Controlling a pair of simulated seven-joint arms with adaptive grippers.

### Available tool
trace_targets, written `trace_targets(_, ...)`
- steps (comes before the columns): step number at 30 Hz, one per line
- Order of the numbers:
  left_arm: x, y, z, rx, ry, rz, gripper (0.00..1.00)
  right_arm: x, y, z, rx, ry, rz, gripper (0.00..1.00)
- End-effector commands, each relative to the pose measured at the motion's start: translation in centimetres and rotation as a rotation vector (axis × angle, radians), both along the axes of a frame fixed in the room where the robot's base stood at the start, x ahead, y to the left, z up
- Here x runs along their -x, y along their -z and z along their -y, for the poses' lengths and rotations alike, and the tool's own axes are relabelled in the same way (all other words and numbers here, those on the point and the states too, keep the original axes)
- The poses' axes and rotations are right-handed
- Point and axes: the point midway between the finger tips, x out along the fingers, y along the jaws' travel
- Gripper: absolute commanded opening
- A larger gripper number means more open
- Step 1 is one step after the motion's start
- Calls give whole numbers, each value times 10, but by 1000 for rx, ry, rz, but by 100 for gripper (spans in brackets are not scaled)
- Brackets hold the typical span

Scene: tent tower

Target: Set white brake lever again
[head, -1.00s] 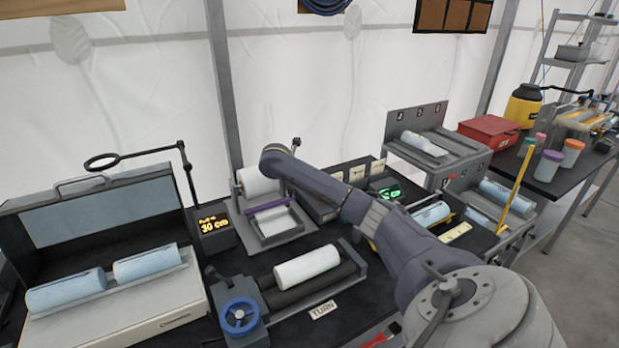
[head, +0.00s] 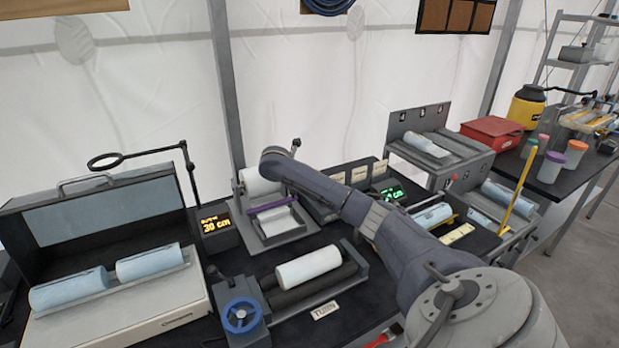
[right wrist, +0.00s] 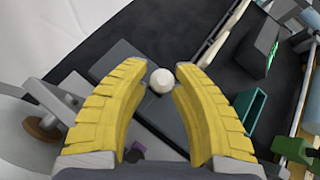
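A round white knob (right wrist: 161,81), which looks like the end of the white brake lever, shows in the right wrist view. It sits between the yellow fingertips of my right gripper (right wrist: 160,80). The fingers are apart, with a narrow gap beside the knob; I cannot tell whether one finger touches it. The lever's shaft is hidden below the knob. In the head view my right arm reaches across the bench toward the roll stand (head: 275,218), and its gripper is hidden there. My left gripper is not in view.
A roller bed with a white roll (head: 308,267) and a blue handwheel (head: 240,315) stands in front. An orange display (head: 214,226) reads 30 cm. A light case (head: 150,305) with blue rolls stands at left.

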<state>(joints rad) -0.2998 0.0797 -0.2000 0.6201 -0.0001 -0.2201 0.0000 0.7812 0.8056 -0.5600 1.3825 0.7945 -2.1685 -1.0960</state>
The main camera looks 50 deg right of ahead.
Motion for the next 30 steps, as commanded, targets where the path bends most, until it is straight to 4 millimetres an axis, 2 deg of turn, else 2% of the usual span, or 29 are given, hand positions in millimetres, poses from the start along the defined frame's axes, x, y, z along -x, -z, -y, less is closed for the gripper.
trace_targets(7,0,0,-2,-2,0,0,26,1,-4,-8,-3,-3,-1,25)
trace_targets(21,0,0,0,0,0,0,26,9,-37,-51,-2,-3,0,25)
trace_targets(30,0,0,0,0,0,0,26,11,-45,-59,0,0,0,25)
